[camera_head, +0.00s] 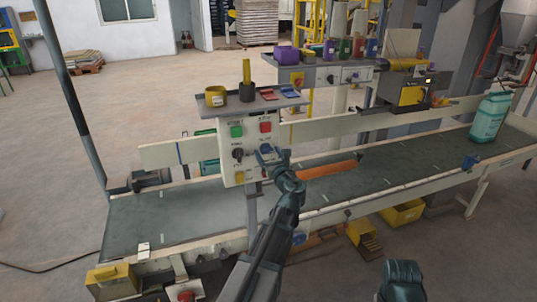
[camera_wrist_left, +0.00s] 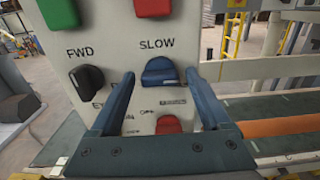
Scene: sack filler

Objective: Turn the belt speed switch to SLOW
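The blue belt speed switch (camera_wrist_left: 160,72) sits under the word SLOW on the light control panel (camera_wrist_left: 110,50), in the left wrist view. I cannot tell which way it points. My left gripper (camera_wrist_left: 160,78) is open, with one blue finger on each side of the switch and a small gap to it on both sides. In the head view, the panel (camera_head: 239,176) stands at the belt's near side, and my left gripper (camera_head: 268,155) is at its right part, covering much of the switch. Only a dark part of my right arm shows at the bottom; its gripper is not visible.
A black FWD knob (camera_wrist_left: 87,80) is left of the switch and a red knob (camera_wrist_left: 168,124) below. Green (camera_wrist_left: 58,14) and red (camera_wrist_left: 153,7) buttons are above. A tray (camera_head: 221,110) with containers tops the panel. A teal jug (camera_head: 489,118) stands on the conveyor belt (camera_head: 400,173).

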